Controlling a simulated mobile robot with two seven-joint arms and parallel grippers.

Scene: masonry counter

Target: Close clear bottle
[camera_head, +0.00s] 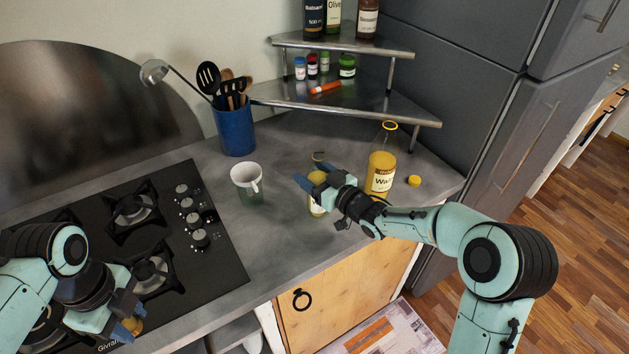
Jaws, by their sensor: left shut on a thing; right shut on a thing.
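My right gripper (313,182) is shut on a small clear bottle (317,208) with pale yellow in its lower part. The bottle stands upright at the counter, and the gripper hides much of its middle. A thin dark yellowish rim (319,157) shows above the gripper, seemingly the bottle's open neck. My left gripper (133,318) is at the lower left, over the hob's front edge. It is shut on a small orange-yellow thing (132,325), perhaps a cap, mostly hidden by the fingers. The two grippers are well apart.
A larger labelled bottle (382,172) of yellow liquid stands right of my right gripper, with a yellow cap (414,181) beside it. The counter front is clear.

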